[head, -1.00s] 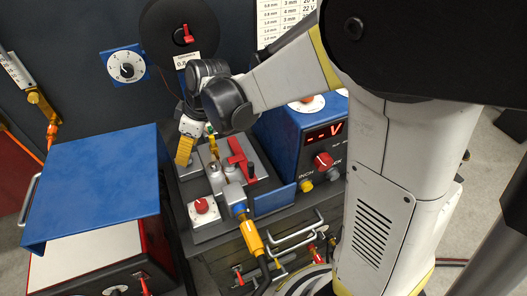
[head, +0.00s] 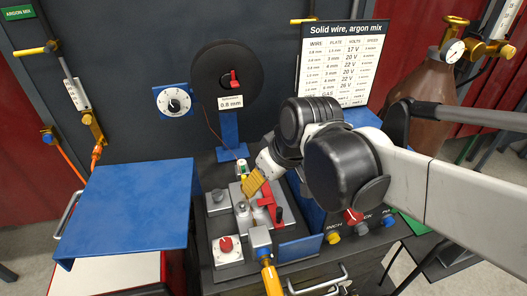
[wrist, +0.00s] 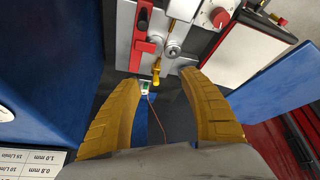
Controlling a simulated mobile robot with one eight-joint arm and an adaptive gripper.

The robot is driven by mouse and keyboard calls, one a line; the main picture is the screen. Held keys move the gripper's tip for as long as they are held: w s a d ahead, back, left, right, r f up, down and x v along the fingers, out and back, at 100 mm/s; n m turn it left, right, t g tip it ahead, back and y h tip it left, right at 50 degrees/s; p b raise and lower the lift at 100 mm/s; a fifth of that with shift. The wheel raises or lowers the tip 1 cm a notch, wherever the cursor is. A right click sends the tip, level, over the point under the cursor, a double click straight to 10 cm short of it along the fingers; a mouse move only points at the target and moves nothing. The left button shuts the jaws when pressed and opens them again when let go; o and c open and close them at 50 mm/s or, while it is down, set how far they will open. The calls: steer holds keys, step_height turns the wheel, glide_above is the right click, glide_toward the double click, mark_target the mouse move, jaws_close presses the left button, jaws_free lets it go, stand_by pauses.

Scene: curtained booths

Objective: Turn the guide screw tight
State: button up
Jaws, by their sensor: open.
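The wire-feed plate (head: 222,225) carries a red lever (head: 268,205) and grey rollers (head: 243,212). In the wrist view, a small brass piece (wrist: 156,72) at the plate's edge, probably the guide screw, lies ahead of the fingertips. A small green-and-white part (wrist: 145,88) sits just beside it. My gripper (head: 253,186) is above the back of the plate, its yellow fingers pointing down. In the wrist view, my gripper (wrist: 160,82) is open, with the brass piece showing between its fingertips and nothing held. Contact cannot be told. The head view hides most of the brass piece.
A wire spool (head: 228,83) hangs behind, and a thin wire (wrist: 157,118) runs between the fingers. A blue raised cover (head: 125,210) stands left. The blue control box (wrist: 45,70) is close beside the gripper. A yellow cable connector (head: 270,278) leaves the plate's front.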

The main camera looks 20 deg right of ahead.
steer(key=s+d+f+m+t+h+b, duration=0.1)
steer(key=s+d+f+m+t, duration=0.1)
steer(key=s+d+m, duration=0.3)
steer(key=shift+s+h, duration=0.4)
steer(key=shift+s, duration=0.7)
steer(key=n+g+y+p, duration=0.1)
steer(key=n+g+y, duration=0.15)
steer(key=n, duration=0.25)
glide_toward(217, 193)
steer(key=shift+g+h, duration=0.35)
steer(key=b+x, duration=0.1)
steer(key=x, duration=0.2)
steer(key=b+x, duration=0.1)
steer(key=x, duration=0.2)
steer(key=b+x, duration=0.2)
steer(key=x, duration=0.1)
steer(key=shift+w+a+f, duration=0.1)
steer(key=shift+w+a, duration=0.2)
steer(key=shift+a, duration=0.05)
jaws_close()
